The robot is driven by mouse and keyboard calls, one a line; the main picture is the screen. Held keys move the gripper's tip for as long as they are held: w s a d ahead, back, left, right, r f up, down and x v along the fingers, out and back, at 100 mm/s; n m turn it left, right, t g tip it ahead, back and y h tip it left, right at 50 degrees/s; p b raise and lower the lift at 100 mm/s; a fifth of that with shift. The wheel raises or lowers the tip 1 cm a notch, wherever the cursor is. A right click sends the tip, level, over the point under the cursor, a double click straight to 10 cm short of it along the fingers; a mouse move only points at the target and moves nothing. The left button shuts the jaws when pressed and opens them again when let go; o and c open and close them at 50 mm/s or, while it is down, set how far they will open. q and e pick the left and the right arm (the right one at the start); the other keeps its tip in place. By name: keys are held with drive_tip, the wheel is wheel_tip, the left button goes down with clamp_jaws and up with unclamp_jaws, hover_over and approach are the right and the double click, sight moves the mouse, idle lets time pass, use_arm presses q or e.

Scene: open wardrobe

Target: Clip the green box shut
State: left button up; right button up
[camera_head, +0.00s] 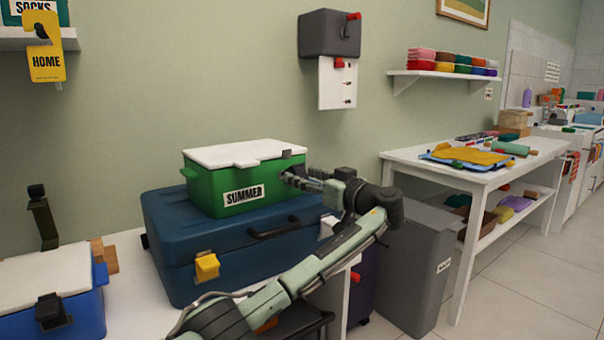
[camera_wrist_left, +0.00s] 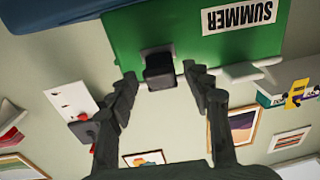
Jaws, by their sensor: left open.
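The green box (camera_head: 208,187) labelled SUMMER stands on a blue case, with its white lid (camera_head: 240,152) lying on top. The lid's near edge has a pale tab, and a small dark piece (camera_head: 287,153) shows at its right end. My left gripper (camera_head: 290,178) is at the box's right end. In the left wrist view, which is upside down, the green box (camera_wrist_left: 215,60) fills the upper part. A dark block-like clip (camera_wrist_left: 158,70) on its end lies between the open fingers (camera_wrist_left: 165,75), with no clear contact. I cannot tell if it is latched. My right gripper is out of view.
The blue case (camera_head: 180,235) with a yellow latch (camera_head: 207,267) supports the box. A blue box (camera_head: 70,315) with a white lid is at the left. A grey bin (camera_head: 415,270) and a white table (camera_head: 480,180) stand to the right. A grey wall unit (camera_head: 325,35) hangs above.

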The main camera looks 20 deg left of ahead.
use_arm(q)
drive_tip(key=shift+w+a, duration=0.3)
drive_tip(key=shift+a, duration=0.15)
drive_tip(key=shift+w+a, duration=0.2)
drive_tip(key=shift+a, duration=0.05)
drive_tip(key=c, duration=1)
drive_tip(key=shift+c, duration=0.2)
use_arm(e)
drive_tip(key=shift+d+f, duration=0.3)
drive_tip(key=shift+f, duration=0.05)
